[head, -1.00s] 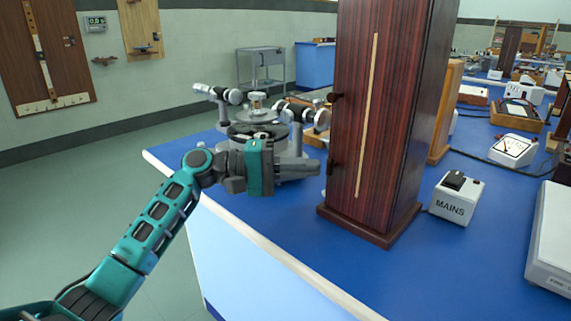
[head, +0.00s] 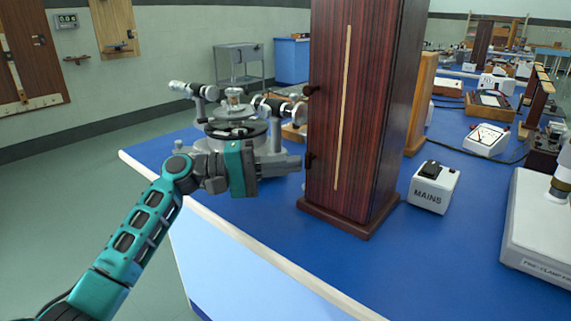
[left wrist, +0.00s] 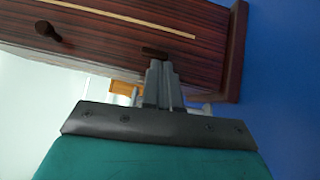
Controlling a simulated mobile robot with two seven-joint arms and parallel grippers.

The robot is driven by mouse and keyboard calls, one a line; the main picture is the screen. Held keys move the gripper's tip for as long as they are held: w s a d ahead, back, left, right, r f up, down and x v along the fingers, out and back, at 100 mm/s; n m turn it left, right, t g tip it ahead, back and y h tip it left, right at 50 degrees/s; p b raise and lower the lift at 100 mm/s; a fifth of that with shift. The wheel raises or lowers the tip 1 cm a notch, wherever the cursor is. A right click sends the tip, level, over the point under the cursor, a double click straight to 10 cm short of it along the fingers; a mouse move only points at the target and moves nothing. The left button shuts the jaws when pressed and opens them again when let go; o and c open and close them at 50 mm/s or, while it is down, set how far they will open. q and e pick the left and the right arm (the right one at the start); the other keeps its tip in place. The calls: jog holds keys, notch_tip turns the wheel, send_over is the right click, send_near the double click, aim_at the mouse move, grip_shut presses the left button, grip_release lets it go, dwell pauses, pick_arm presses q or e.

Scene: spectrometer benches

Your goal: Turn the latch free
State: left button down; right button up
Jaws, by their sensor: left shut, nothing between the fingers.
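The tall dark red-brown wooden cabinet (head: 356,120) stands on the blue bench, with a pale strip down its front. A small dark latch (head: 310,162) sits low on the cabinet's left edge, and a dark round knob (head: 311,90) sits above it. In the left wrist view the latch (left wrist: 155,53) is a short dark bar just beyond the fingertips, and the knob (left wrist: 47,32) is at upper left. My left gripper (head: 299,163) is shut and empty, its tips right at the latch; I cannot tell if they touch. My right gripper is not in view.
A grey spectrometer (head: 235,125) stands on the blue bench (head: 290,230) just behind my left gripper. A white MAINS box (head: 433,188) and a lamp unit (head: 540,225) stand right of the cabinet. Bare bench lies in front.

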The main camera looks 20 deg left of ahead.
pick_arm(q)
jog(key=shift+f+n+h, duration=0.2)
jog(key=shift+n+h, duration=0.3)
jog(key=n+t+b, duration=0.1)
jog(key=n, duration=0.1)
jog(key=d+f+n+t+h+b, duration=0.1)
jog(key=n+t, duration=0.1)
jog(key=shift+s+f+h, duration=0.15)
jog(key=shift+s+h, duration=0.05)
jog(key=shift+h, duration=0.1)
jog(key=shift+s+d+f+b, duration=0.15)
jog(key=shift+d+b, duration=0.15)
jog(key=shift+b, duration=0.15)
dwell(0.4)
dwell(0.4)
jog(key=shift+s+a+f, duration=0.2)
jog(key=shift+a, duration=0.3)
jog(key=s+a+p, duration=0.1)
jog(key=s+a, duration=0.5)
jog(key=a, duration=0.4)
jog(key=shift+a, duration=0.25)
jog(key=shift+f, duration=0.1)
